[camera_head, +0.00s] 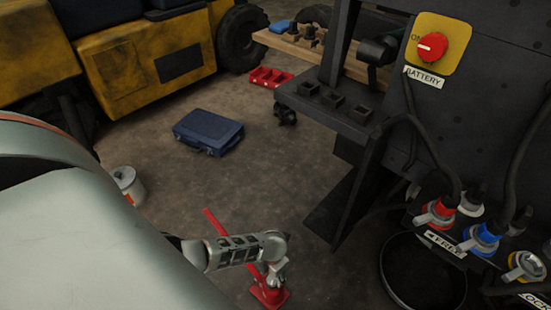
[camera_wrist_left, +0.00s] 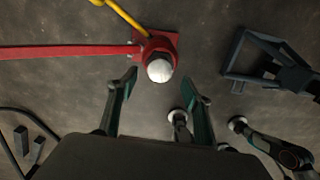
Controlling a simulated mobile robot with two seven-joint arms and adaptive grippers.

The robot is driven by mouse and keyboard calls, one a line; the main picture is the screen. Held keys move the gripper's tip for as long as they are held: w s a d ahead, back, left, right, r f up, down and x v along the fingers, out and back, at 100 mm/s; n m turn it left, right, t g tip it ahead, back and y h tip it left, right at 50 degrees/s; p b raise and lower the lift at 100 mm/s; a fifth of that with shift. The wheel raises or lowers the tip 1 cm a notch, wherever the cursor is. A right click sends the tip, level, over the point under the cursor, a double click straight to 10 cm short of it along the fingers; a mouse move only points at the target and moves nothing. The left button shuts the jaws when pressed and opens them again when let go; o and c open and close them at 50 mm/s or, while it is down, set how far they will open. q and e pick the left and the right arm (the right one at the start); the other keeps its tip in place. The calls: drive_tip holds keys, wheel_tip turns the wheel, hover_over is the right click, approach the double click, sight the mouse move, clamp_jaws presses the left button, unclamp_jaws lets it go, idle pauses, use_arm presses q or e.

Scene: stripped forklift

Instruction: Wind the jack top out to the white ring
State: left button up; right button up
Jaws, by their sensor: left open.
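The red jack (camera_head: 268,294) stands on the floor at the bottom of the head view, with its long red handle (camera_head: 222,231) slanting up to the left. In the left wrist view the jack's red base (camera_wrist_left: 157,45) carries a pale round top (camera_wrist_left: 159,70). My left gripper (camera_head: 276,274) is over the jack in the head view and hides part of it. In the left wrist view my left gripper (camera_wrist_left: 160,92) is open, its fingers on either side below the jack top and apart from it. I cannot make out a white ring. My right gripper is not in view.
A dark upright frame with a battery switch (camera_head: 432,46) and coloured knobs (camera_head: 482,237) stands at the right. A black round bin (camera_head: 423,273) sits below it. A blue case (camera_head: 208,131) and a pale can (camera_head: 128,184) stand on the floor, with bare floor between.

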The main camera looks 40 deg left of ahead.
sight(273, 279)
use_arm(q)
drive_tip(key=f+b, duration=0.1)
drive_tip(key=f, duration=0.3)
drive_tip(key=shift+s, duration=0.2)
drive_tip(key=shift+w+f+b, duration=0.1)
drive_tip(key=shift+f+b, duration=0.1)
drive_tip(key=shift+b, duration=0.1)
drive_tip(key=shift+w, duration=0.15)
drive_tip(key=c, duration=1.1)
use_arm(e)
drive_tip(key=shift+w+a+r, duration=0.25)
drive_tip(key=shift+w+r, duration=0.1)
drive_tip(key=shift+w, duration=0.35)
